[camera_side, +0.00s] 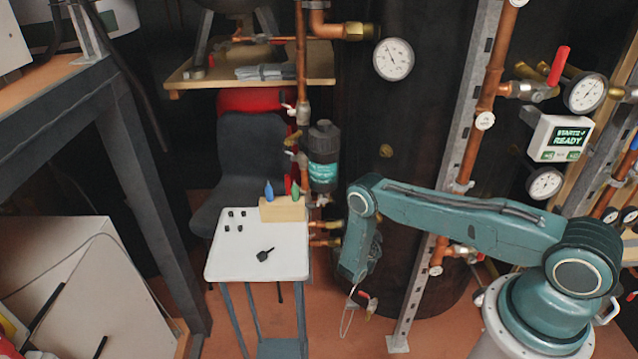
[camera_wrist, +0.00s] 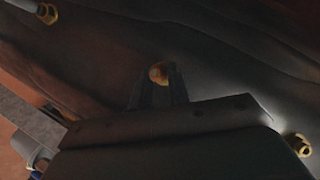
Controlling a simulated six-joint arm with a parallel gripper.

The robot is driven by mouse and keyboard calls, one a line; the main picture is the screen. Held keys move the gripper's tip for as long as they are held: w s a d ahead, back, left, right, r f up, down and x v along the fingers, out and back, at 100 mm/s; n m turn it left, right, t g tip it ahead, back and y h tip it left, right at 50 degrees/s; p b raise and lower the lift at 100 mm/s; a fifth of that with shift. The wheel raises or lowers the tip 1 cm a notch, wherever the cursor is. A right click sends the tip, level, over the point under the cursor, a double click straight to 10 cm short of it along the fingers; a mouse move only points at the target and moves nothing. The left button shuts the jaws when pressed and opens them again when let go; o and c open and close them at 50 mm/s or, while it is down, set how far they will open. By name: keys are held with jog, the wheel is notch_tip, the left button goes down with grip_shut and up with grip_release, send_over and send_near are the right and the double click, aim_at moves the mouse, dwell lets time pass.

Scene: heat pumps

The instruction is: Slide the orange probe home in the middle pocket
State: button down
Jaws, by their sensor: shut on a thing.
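The pale wooden block (camera_side: 283,210) stands at the back right of the small white table. A blue probe (camera_side: 268,191) stands upright toward its left end and a green probe (camera_side: 295,191) toward its right. No probe shows between them, and the pockets' openings are too small to make out. In the wrist view my gripper (camera_wrist: 158,84) is shut on the orange probe (camera_wrist: 158,73); only its rounded end shows between the dark fingers. In the side view my arm's end hangs right of the table, apart from the block; the fingers and orange probe cannot be made out there.
The white table (camera_side: 282,267) also bears several small black pieces (camera_side: 235,220) and a black handled piece (camera_side: 264,254). A large dark tank (camera_side: 410,130) stands behind my arm.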

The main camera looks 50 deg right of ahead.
jog(key=shift+w+d, duration=0.1)
jog(key=shift+d, duration=0.65)
dwell(0.6)
dwell(0.3)
jog(key=c, duration=1.3)
grip_release()
jog(key=shift+o, duration=0.2)
jog(key=shift+a, duration=0.15)
jog(key=v, duration=1.3)
jog(key=shift+a, duration=0.2)
jog(key=shift+r, duration=0.2)
